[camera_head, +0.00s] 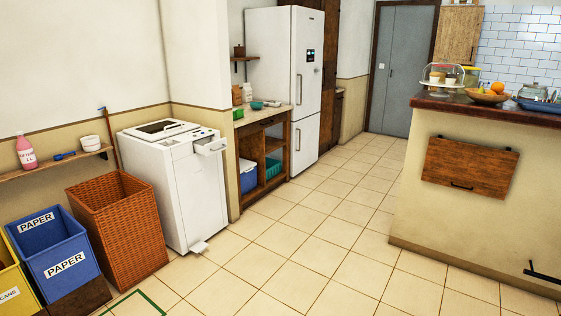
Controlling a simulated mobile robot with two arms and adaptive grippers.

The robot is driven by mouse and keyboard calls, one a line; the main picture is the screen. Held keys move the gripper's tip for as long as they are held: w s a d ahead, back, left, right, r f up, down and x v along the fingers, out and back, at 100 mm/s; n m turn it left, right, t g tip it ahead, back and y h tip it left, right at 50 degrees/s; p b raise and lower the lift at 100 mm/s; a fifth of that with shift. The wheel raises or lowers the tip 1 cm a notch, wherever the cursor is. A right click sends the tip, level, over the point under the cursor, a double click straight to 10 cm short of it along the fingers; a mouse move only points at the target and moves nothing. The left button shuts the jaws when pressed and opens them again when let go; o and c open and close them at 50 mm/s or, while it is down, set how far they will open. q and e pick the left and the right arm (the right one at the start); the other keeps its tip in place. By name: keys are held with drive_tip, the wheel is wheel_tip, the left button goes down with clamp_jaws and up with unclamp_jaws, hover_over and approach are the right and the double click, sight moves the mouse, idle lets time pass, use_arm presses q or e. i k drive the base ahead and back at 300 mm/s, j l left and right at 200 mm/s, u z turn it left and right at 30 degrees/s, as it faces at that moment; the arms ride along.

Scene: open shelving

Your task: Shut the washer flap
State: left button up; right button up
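The white washer (180,195) stands against the left wall, between a wicker basket and wooden shelving. Its top lid (160,129) with a dark window lies flat or nearly flat; I cannot tell if it is fully closed. A small white drawer-like part (210,146) sticks out at the upper front, beside the control panel. A small white flap-like piece (199,246) juts out low at the front, near the floor. I cannot tell which part is the named flap. Neither of my grippers is in view.
The wicker basket (118,225) and a blue paper bin (60,259) stand left of the washer. Wooden shelving (258,146) and a white fridge (287,85) are beyond it. A counter (437,218) stands at right. The tiled floor between is clear.

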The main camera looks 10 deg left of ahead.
sight(200, 247)
drive_tip(key=i+u, duration=0.15)
drive_tip(key=i, duration=1)
drive_tip(key=i+u, duration=0.15)
drive_tip(key=i, duration=0.95)
